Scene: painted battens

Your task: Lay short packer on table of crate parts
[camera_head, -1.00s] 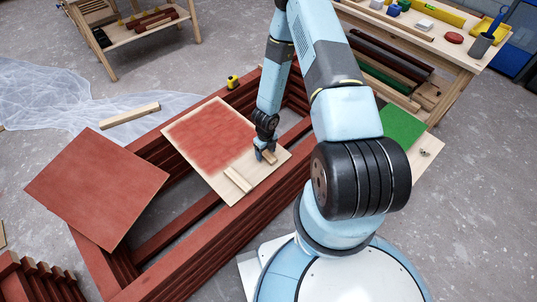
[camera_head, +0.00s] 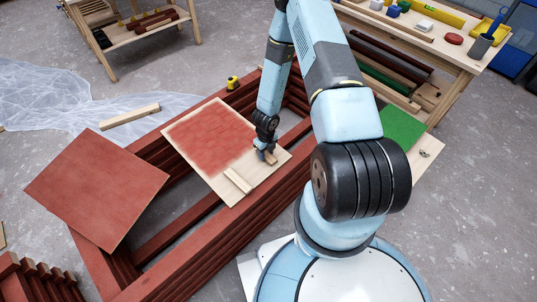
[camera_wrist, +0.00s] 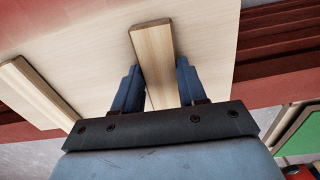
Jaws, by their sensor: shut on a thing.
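A short pale wooden packer (camera_head: 271,158) is between the fingers of my gripper (camera_head: 265,153), which is shut on it. The packer also shows in the wrist view (camera_wrist: 153,48), its far end sticking out past the fingers. It is over the bare wood part of a board (camera_head: 240,200) painted red in its middle. I cannot tell whether the packer touches the board. The board lies across a stacked frame of dark red battens (camera_head: 190,262). A second pale wooden piece (camera_head: 238,180) lies on the board, left of the packer; it also shows in the wrist view (camera_wrist: 36,95).
A red panel (camera_head: 97,187) lies across the frame's left end. A yellow tape measure (camera_head: 233,83) sits on its far side. A workbench with tools (camera_head: 445,40) stands at the back right, a green panel (camera_head: 402,128) before it. A pale batten (camera_head: 130,115) lies on clear sheeting.

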